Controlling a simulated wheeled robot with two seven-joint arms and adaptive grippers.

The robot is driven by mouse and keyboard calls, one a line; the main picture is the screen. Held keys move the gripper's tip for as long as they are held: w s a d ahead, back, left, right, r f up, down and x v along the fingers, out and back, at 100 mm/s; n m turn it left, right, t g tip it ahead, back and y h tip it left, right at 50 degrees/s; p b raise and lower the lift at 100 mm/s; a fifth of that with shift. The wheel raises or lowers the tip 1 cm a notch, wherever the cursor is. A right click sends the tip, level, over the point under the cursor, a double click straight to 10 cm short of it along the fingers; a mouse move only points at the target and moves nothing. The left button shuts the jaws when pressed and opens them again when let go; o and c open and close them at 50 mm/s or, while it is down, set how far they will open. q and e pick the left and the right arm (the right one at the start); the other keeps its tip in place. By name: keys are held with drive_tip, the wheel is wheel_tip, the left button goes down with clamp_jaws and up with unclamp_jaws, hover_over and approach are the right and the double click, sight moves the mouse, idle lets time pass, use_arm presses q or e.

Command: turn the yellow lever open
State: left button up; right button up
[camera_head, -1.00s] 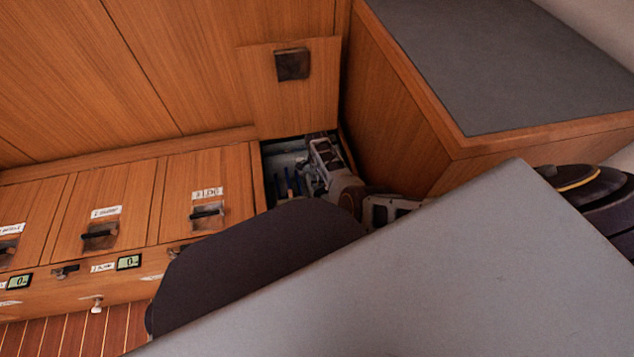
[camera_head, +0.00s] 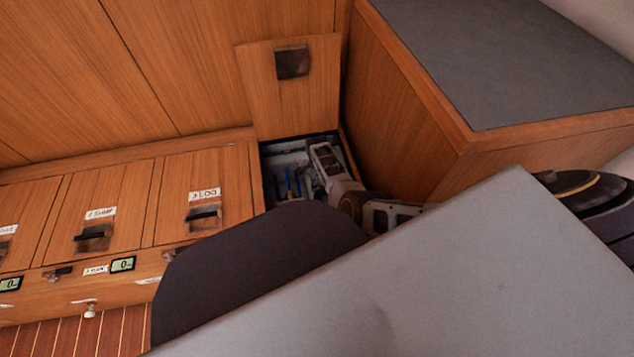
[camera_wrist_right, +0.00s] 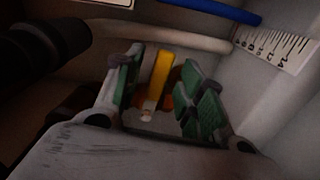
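The yellow lever (camera_wrist_right: 161,75) shows in the right wrist view as an upright flat bar, with an orange part just behind it to the right. My right gripper (camera_wrist_right: 163,66) is open, with its green-padded fingers apart on either side of the lever. I cannot tell whether either finger touches it. In the head view my right arm reaches down into the open hatch (camera_head: 265,180) in the wooden bench. The fingers and the lever cannot be made out there. My left gripper is not in view.
The lifted hatch lid (camera_head: 290,90) leans against the back panel. A tall wooden cabinet (camera_head: 395,125) closes off the right side. In the wrist view, a dark round part (camera_wrist_right: 60,42), a pale pipe (camera_wrist_right: 150,33), a blue hose (camera_wrist_right: 215,9) and a ruler strip (camera_wrist_right: 275,45) lie close by.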

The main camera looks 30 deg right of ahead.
clamp_jaws()
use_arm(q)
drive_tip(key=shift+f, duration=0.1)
use_arm(e)
drive_tip(key=shift+w, duration=0.15)
use_arm(q)
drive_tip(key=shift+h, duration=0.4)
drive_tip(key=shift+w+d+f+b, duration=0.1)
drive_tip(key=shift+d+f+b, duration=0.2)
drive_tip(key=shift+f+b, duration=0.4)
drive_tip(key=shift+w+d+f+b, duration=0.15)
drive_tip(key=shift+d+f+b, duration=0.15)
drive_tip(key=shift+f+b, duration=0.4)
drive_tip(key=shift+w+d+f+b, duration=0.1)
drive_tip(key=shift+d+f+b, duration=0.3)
drive_tip(key=shift+b, duration=0.5)
use_arm(e)
drive_tip(key=w+d+m, duration=0.4)
drive_tip(key=d+m, duration=0.1)
drive_tip(key=m, duration=0.7)
drive_tip(key=shift+d, duration=0.2)
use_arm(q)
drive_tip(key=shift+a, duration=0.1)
use_arm(e)
drive_tip(key=shift+w, duration=0.1)
